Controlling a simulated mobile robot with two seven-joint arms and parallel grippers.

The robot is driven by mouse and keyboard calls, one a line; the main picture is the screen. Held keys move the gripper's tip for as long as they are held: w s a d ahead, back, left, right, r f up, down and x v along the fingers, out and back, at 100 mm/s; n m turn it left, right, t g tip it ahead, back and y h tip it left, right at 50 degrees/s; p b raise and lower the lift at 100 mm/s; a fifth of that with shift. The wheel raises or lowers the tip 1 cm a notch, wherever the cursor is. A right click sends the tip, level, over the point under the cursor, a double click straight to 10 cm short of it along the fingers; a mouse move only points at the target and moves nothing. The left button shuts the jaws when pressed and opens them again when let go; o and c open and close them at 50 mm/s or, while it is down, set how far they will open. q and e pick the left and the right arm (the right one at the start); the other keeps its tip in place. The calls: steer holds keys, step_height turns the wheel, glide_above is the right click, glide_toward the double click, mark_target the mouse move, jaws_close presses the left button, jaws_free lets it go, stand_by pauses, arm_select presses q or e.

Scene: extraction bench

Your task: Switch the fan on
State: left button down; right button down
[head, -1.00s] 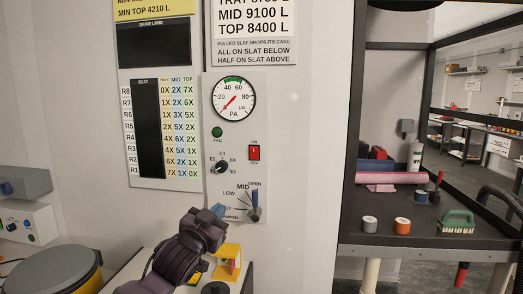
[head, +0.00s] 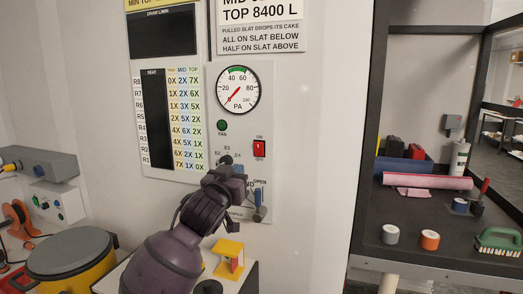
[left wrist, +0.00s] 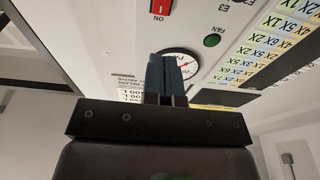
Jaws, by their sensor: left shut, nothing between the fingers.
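The red fan switch (head: 259,149), marked ON above and OFF below, is on the white wall panel. It also shows at the top of the left wrist view (left wrist: 160,7). The round green FAN lamp (head: 222,125) is to its left and looks dark. My left gripper (head: 239,170) is in front of the panel, below and left of the switch, and hides part of the selector knob. Its fingers are shut and empty. In the left wrist view the closed fingertips (left wrist: 167,56) overlap the gauge; contact with the panel cannot be told.
The PA gauge (head: 238,90) has its needle low on the left. A lever (head: 258,206) with a blue handle hangs below the switch. A black-framed hood (head: 430,225) stands right.

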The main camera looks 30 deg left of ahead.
arm_select(q)
steer(key=shift+s+a, duration=0.15)
arm_select(e)
steer(key=shift+s+a+f, duration=0.1)
steer(key=shift+s, duration=0.4)
arm_select(q)
steer(key=p, duration=0.3)
glide_toward(257, 146)
steer(key=x, duration=0.6)
steer(key=shift+w+a, duration=0.2)
steer(key=shift+w, duration=0.5)
arm_select(e)
steer(key=shift+s+r+g, duration=0.3)
steer(key=shift+s+r, duration=0.1)
steer(key=shift+r, duration=0.3)
arm_select(q)
steer(key=shift+w, duration=0.1)
